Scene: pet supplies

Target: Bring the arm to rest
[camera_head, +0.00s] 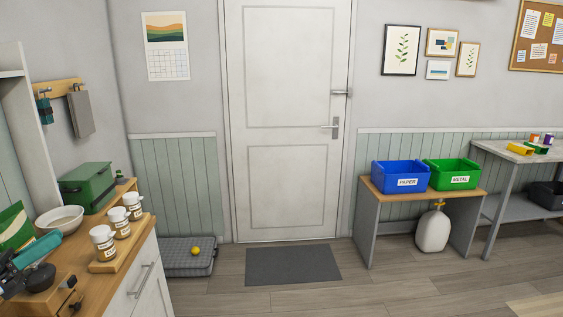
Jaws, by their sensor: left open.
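My left gripper (36,265) is at the lower left edge of the head view, low over the near end of the wooden counter (85,243). It shows dark and teal parts, and its jaws are open. I see nothing held between them. Part of the arm is cut off by the picture's left edge. My right gripper is not in view.
A green metal box (87,187) stands behind. Open floor lies before the door (287,120).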

